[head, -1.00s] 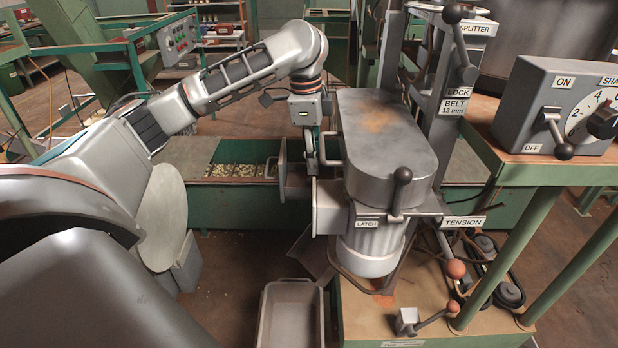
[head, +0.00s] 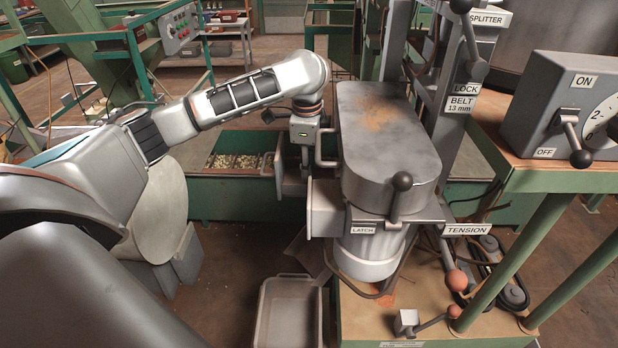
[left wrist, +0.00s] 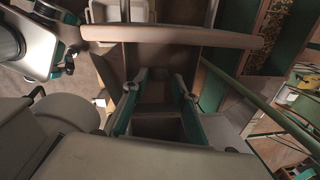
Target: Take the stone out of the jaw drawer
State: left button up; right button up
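The jaw drawer (head: 282,160) is a small open box at the left side of the grey machine, pulled out, with an upright front plate. My left gripper (head: 304,165) points down into it, beside the machine's wall. In the left wrist view, the two dark green-edged fingers (left wrist: 158,78) stand apart on either side of the drawer's dark brown inside. I cannot make out the stone in any view; the drawer's inside is dark and partly hidden by the gripper.
The grey machine body (head: 388,150) stands close to the right of my gripper, with a side handle (head: 325,150) nearby. A grey bin (head: 285,318) is on the floor below. A control box (head: 560,115) is at the right.

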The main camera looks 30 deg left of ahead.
pick_arm(q)
jog(key=shift+a+f, duration=0.1)
jog(key=shift+f, duration=0.75)
jog(key=shift+c, duration=0.4)
jog(key=c, duration=0.5)
jog(key=shift+o, duration=0.2)
jog(key=shift+w, duration=0.1)
jog(key=shift+r, duration=0.2)
